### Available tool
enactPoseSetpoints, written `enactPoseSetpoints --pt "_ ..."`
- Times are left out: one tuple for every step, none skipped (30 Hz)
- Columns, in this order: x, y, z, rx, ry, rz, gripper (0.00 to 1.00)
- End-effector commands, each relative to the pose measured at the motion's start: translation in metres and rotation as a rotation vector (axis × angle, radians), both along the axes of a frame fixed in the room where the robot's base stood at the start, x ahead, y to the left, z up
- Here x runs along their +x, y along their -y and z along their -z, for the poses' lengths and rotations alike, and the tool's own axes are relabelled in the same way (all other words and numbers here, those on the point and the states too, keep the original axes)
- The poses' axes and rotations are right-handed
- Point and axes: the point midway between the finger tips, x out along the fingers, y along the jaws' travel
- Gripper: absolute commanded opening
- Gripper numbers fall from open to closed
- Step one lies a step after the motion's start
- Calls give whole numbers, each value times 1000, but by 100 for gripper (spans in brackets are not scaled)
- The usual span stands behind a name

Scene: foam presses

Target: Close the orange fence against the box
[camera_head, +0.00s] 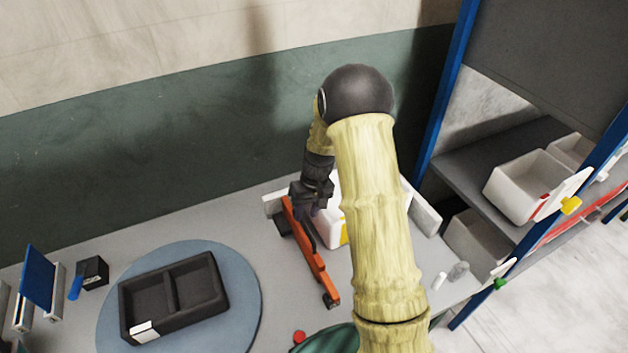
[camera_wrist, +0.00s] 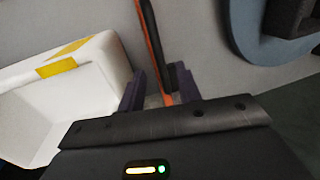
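The orange fence (camera_head: 311,254) is a long, narrow bar on the grey table, running from near my gripper towards the front. The white box (camera_head: 333,232), with a yellow patch, stands just right of it, partly hidden by my arm. In the wrist view the box (camera_wrist: 92,72) is on the left and the fence (camera_wrist: 154,42) stands beside it with a narrow gap. My gripper (camera_head: 311,197) is over the far part of the fence. In the wrist view its two dark fingers (camera_wrist: 158,92) are apart, one on each side of the fence; contact is unclear.
A black two-compartment tray (camera_head: 172,293) sits on a round blue disc (camera_head: 245,290) at left. A white block (camera_head: 424,212) stands right of my arm. A red button (camera_head: 299,337) is near the front. A blue-framed shelf with white bins (camera_head: 520,190) stands at right.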

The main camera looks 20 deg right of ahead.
Motion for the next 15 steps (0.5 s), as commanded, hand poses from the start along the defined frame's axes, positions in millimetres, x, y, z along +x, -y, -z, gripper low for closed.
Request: enactPoseSetpoints --pt "2 3 -9 -1 6 0 34" --pt "2 4 -16 -1 7 0 34" --pt "2 5 -23 -1 6 1 34" --pt "2 7 -29 -1 7 1 34" --pt "3 8 -35 0 6 1 34" --pt "3 9 -43 -1 7 0 34" --pt "3 10 -49 -1 6 0 34" --pt "3 12 -55 -2 6 0 34" --pt "4 13 -63 -1 7 1 34" --pt "4 14 -68 -1 6 1 34" --pt "4 15 -74 -1 7 1 34" --pt "4 17 -82 -1 6 1 34" --pt "4 18 -88 -2 6 0 34" --pt "5 19 -94 -2 7 0 34" --pt "5 21 -102 -1 5 0 34"
